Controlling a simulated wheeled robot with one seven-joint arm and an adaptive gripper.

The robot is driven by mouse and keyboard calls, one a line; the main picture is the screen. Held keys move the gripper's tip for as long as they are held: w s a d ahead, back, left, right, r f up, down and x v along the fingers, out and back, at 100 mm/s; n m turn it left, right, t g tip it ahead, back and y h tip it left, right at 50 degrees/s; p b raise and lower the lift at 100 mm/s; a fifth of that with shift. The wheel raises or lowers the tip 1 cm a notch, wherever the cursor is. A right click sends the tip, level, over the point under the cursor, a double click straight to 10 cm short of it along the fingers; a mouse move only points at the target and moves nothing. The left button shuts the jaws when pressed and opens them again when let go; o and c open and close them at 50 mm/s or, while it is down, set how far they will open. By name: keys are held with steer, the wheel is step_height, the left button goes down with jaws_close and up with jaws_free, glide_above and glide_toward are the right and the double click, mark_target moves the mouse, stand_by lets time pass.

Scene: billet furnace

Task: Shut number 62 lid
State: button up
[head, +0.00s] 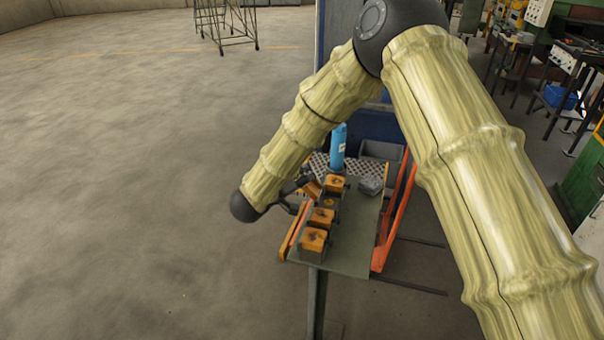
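A row of small dark boxes with orange-yellow lids stands on the narrow table. The nearest box lid (313,239), the one behind it (321,216) and the farthest (334,184) look shut. Between them, one box (330,201) seems to be open, with a tilted orange lid (313,188) at its left. The numbers are too small to read, so I cannot tell which is 62. My gripper (298,194) is at the left of the row, close to the tilted lid. My forearm partly hides it, and its opening and any contact are unclear.
A blue bottle (338,146) stands behind the boxes, with a grey item (370,186) to the right. An orange frame (395,220) runs along the table's right side. The floor (120,200) at left is clear. Workbenches (575,60) stand at far right.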

steer(key=shift+w+d+f, duration=0.15)
steer(key=shift+w+d, duration=0.1)
steer(key=shift+w, duration=0.15)
jaws_close()
